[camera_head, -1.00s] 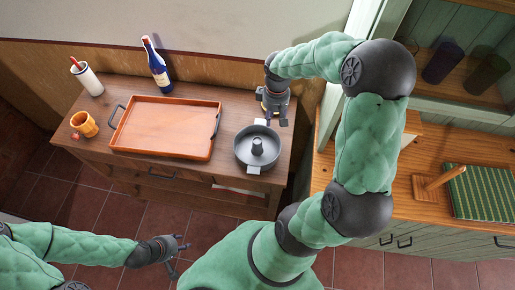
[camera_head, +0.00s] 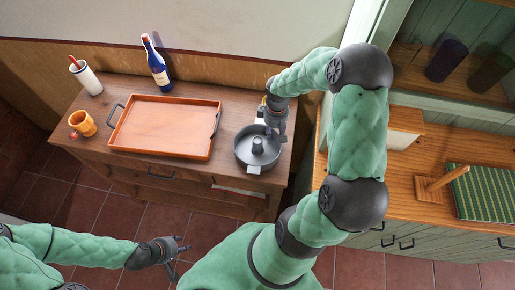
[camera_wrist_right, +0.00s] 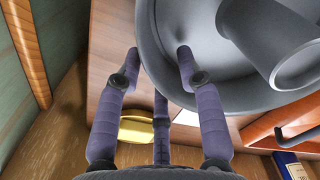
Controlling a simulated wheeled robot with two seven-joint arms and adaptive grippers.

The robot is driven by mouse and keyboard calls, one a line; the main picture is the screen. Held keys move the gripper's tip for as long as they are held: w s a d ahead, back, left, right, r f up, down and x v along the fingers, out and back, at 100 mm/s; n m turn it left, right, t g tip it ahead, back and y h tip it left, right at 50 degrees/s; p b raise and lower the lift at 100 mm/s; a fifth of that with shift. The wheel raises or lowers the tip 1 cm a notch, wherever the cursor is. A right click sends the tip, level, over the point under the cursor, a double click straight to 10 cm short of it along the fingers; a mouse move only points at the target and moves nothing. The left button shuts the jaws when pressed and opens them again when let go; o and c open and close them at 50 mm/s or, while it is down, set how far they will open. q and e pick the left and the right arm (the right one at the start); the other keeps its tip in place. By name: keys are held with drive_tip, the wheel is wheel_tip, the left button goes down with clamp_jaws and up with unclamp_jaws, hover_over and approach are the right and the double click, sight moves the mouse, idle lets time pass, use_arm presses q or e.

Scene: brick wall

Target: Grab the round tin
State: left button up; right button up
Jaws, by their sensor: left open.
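The round tin (camera_head: 243,152) is a dark grey ring-shaped pan with a hollow upright tube in its middle. It sits at the right end of the dark wooden sideboard. My right gripper (camera_head: 277,134) is at the tin's back right rim. In the right wrist view the gripper (camera_wrist_right: 158,57) is open, with one finger outside the tin's wall (camera_wrist_right: 230,95) and the other on the inner side. I cannot tell whether the fingers touch it. My left gripper (camera_head: 180,257) is open and empty, low in front of the sideboard.
An orange tray (camera_head: 165,128) with dark handles lies left of the tin. A yellow object (camera_wrist_right: 135,132) lies behind the tin. A wooden counter (camera_head: 405,205) is at right.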

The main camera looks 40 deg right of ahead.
clamp_jaws()
drive_tip(key=shift+r, duration=0.15)
